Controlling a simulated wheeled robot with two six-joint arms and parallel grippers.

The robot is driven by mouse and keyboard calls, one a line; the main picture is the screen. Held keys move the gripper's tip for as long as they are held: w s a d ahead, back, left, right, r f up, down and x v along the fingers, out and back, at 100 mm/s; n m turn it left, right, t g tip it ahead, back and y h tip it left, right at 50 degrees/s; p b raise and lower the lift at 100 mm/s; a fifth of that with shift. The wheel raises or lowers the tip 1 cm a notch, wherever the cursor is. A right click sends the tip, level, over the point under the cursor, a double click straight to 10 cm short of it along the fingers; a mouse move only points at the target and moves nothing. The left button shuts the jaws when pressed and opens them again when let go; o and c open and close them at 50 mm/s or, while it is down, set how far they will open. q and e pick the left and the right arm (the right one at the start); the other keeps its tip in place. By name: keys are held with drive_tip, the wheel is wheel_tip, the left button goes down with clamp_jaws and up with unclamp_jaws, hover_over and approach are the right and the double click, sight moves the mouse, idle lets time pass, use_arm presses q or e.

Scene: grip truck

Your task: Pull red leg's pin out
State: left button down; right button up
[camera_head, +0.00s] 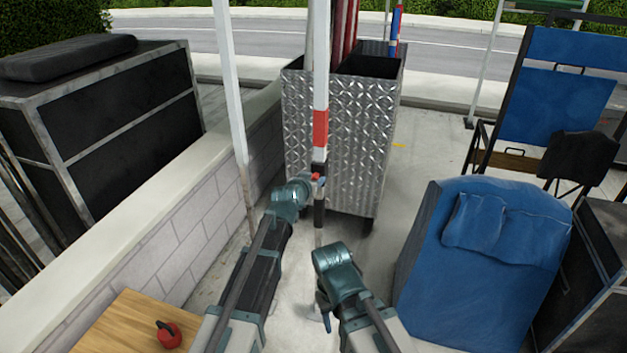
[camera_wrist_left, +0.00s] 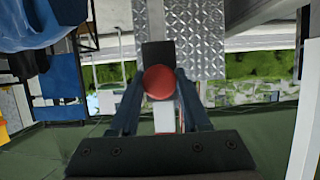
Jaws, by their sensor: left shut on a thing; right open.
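The red-banded leg (camera_head: 320,128) is an upright white pole with a red band and a black lower part, in front of a metal cart. The pin's round red knob (camera_head: 316,177) sits at the black part of the leg. My left gripper (camera_head: 312,182) is at the leg and shut on the knob. In the left wrist view the red knob (camera_wrist_left: 159,82) lies between the two fingers of my left gripper (camera_wrist_left: 160,90), and it hides the pin's shaft. My right gripper (camera_head: 325,310) is lower, apart from the leg, open and empty, its fingers partly hidden.
A diamond-plate metal cart (camera_head: 355,145) holding poles stands just behind the leg. A white pole (camera_head: 234,95) and a block wall (camera_head: 190,200) are on the left. A wooden surface (camera_head: 120,325) bears a red weight (camera_head: 168,335). A blue-covered box (camera_head: 480,270) is on the right.

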use_arm(q)
drive_tip(key=shift+s, duration=0.1)
drive_tip(key=s, duration=0.2)
drive_tip(key=s+a, duration=0.1)
drive_tip(key=s, duration=0.1)
drive_tip(key=shift+s+a+f, duration=0.1)
drive_tip(key=shift+s+a, duration=0.1)
drive_tip(key=shift+s, duration=0.05)
drive_tip(key=shift+c, duration=2)
unclamp_jaws()
drive_tip(key=p+v, duration=0.5)
drive_tip(key=v, duration=0.9)
drive_tip(key=shift+w, duration=0.1)
